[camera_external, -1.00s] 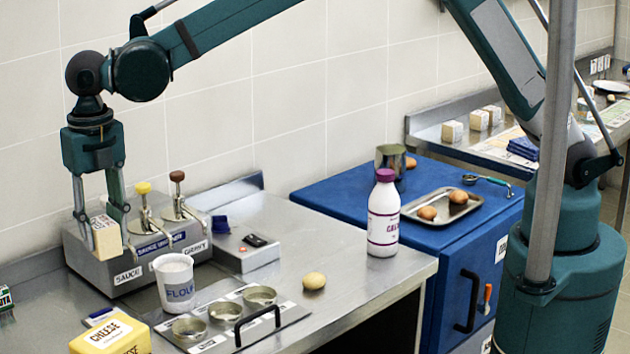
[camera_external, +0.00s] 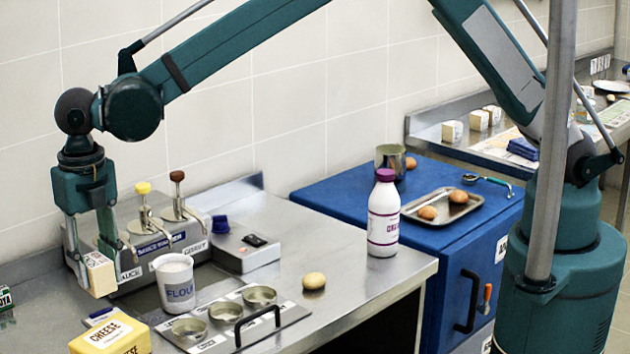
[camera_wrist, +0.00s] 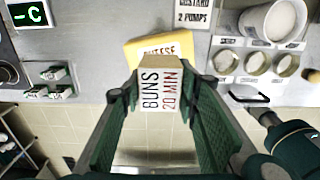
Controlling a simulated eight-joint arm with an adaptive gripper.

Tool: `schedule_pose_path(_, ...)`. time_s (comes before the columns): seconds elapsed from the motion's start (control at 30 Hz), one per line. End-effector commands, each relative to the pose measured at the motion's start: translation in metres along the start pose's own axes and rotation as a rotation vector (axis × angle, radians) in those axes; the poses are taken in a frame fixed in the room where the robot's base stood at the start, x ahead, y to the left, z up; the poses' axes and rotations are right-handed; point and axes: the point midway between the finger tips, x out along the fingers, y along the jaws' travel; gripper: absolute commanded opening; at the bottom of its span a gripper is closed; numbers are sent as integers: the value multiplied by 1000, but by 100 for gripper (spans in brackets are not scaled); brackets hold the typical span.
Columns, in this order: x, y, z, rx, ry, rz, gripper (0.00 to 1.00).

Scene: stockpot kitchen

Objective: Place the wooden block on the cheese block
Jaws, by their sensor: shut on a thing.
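The wooden block (camera_external: 98,275) is pale with printed lettering, and the wrist view shows the words "BUNS 20 MIN" on its face (camera_wrist: 160,92). My gripper (camera_external: 91,262) is shut on the block and holds it in the air. The cheese block (camera_external: 110,335) is yellow with a white "CHEESE" label and sits on the steel counter at the bottom left. It also shows in the wrist view (camera_wrist: 133,52), beyond the held block and partly hidden by it. In the external view the held block is above and slightly left of the cheese, clearly apart from it.
A flour cup (camera_external: 175,283) and a tray of metal cups (camera_external: 226,318) stand right of the cheese. The sauce dispenser (camera_external: 150,250) is behind my gripper. A small box (camera_external: 101,315) lies behind the cheese. A potato-like item (camera_external: 314,281) and a bottle (camera_external: 384,215) are farther right.

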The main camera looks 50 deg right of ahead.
Motion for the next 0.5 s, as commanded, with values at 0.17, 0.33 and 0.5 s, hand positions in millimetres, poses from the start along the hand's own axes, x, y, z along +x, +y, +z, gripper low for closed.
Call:
schedule_pose_path(0.17, 8, 0, 0, 0, 0, 0, 17)
schedule_pose_path(0.33, 29, 0, 0, 0, 0, 0, 17)
schedule_pose_path(0.5, 51, 0, 0, 0, 0, 0, 17)
